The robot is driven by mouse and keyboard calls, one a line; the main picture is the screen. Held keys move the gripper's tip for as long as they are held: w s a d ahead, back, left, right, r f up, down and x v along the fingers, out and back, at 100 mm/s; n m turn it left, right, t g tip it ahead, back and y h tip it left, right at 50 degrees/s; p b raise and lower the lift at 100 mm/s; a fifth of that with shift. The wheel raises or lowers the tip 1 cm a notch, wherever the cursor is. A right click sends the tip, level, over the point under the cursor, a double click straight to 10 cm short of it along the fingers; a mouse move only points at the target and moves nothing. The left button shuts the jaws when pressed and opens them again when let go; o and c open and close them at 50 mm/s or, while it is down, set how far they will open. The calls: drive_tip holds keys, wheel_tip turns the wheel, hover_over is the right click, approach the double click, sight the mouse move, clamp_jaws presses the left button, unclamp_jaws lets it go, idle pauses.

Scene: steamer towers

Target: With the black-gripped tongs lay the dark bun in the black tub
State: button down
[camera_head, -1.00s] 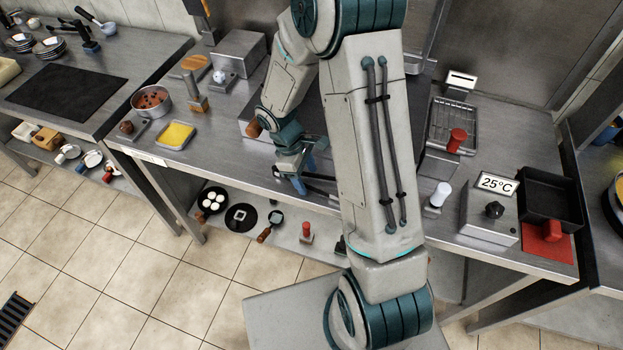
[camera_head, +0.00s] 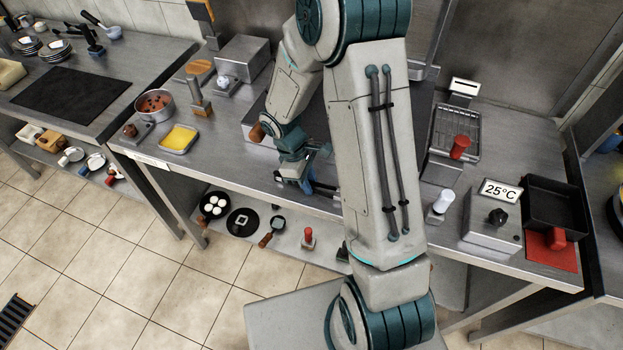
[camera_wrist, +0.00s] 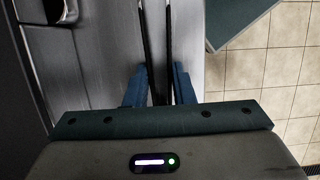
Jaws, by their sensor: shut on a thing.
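My gripper (camera_head: 307,184) is low over the front of the middle counter, left of my large arm link. In the wrist view my gripper (camera_wrist: 157,88) has its blue fingers on either side of two long dark bars, which look like the tongs (camera_wrist: 155,45), and is shut on them. The tongs point away from the fingers, their arms slightly apart; no bun shows between them. The black tub (camera_head: 537,222) stands at the counter's right end. A small dark brown round thing (camera_head: 130,130), possibly the dark bun, sits on a grey block at the left end.
A pot (camera_head: 168,108), a yellow tray (camera_head: 179,139) and a grey box (camera_head: 243,62) stand on the left of the counter. A 25°C display unit (camera_head: 492,222) and a red mat (camera_head: 553,252) are by the tub. My arm hides the counter's middle.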

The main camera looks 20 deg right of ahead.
drive_tip(key=shift+r, duration=0.15)
wheel_tip(320, 180, up, 8)
drive_tip(key=p, duration=0.6)
idle(0.8)
